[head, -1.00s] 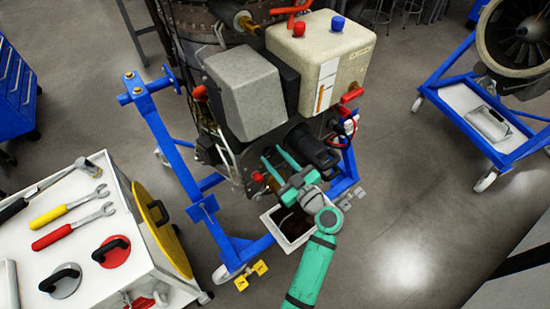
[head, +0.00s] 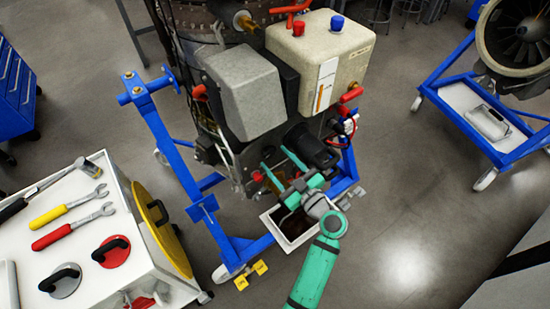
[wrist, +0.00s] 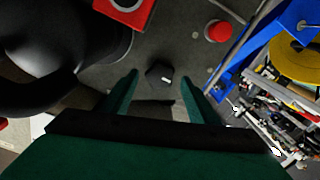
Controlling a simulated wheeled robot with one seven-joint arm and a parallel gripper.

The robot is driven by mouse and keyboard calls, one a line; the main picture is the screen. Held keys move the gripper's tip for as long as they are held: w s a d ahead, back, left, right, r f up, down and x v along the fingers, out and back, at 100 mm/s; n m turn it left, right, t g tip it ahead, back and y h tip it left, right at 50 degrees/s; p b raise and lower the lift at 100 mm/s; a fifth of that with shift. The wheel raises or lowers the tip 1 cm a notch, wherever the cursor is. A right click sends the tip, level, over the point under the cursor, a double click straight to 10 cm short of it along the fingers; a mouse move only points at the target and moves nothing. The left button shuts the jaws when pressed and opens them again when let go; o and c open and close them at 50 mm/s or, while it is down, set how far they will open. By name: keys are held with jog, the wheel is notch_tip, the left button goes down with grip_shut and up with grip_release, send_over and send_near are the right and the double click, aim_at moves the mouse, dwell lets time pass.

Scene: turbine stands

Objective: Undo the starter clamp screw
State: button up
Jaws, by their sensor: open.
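The starter (head: 312,147) is a black cylinder low on the front of the engine in the head view. In the wrist view it is the large dark round body (wrist: 60,50) at the left. A dark hexagonal screw head (wrist: 159,75), which looks like the clamp screw, stands on the grey housing in the wrist view. My green gripper (head: 278,163) is just in front of the housing beside the starter. Its two open fingers (wrist: 160,90) appear on either side of the screw head, with gaps. I cannot tell whether the tips reach its depth. The fingers hide the screw in the head view.
A red knob (wrist: 218,31) sits right of the screw in the wrist view; a blue stand frame (head: 170,150) surrounds the engine. A white tray (head: 268,222) lies under my gripper. A white tool cart (head: 140,265) with wrenches stands left.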

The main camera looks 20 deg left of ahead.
jog(key=v, duration=0.9)
jog(key=shift+d, duration=0.1)
jog(key=s+d+f+m+t+h, duration=0.1)
jog(key=s+d+f+m+h, duration=0.2)
jog(key=s+f+m+h, duration=0.4)
jog(key=s+d+f+m+t+h, duration=0.2)
jog(key=s+d+f+m+h, duration=0.25)
jog(key=s+f, duration=0.35)
jog(key=s+d+r+m+t+h, duration=0.1)
jog(key=s+r, duration=0.4)
jog(key=s, duration=0.3)
jog(key=s+d+r+m+t+h, duration=0.1)
jog(key=s+r+m+h, duration=0.1)
jog(key=s+r, duration=0.4)
jog(key=shift+s+t, duration=0.3)
jog(key=shift+s, duration=0.65)
